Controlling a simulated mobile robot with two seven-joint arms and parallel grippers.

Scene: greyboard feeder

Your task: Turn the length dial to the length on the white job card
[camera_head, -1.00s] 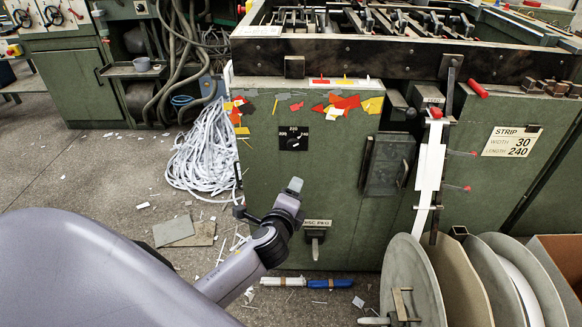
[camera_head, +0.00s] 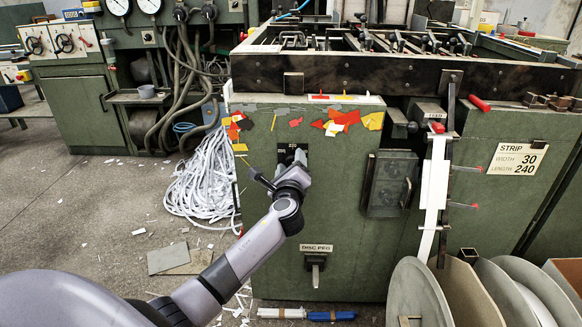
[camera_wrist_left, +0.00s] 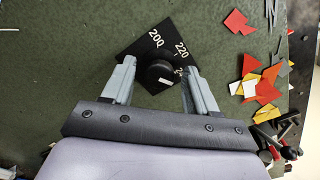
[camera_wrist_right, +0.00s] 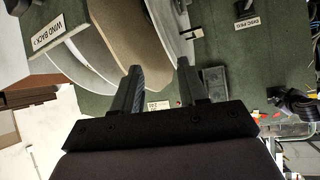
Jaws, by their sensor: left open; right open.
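The white job card (camera_head: 518,157) on the right of the green front reads STRIP, WIDTH 30, LENGTH 240. The length dial is a black round knob (camera_wrist_left: 159,72) with a white mark on a black plate (camera_wrist_left: 146,48). The left wrist view shows 200, 220 and part of a third number; the mark's exact aim is unclear. My left gripper (camera_head: 297,163) is open in front of the dial, one finger on each side of the knob, with no clear contact. In the head view it largely covers the dial. My right gripper (camera_wrist_right: 160,80) is open and empty, away from the dial.
Coloured scraps (camera_head: 345,121) lie on the panel above and right of the dial. Large discs (camera_head: 418,293) stand lower right. Shredded paper (camera_head: 203,185) heaps at left.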

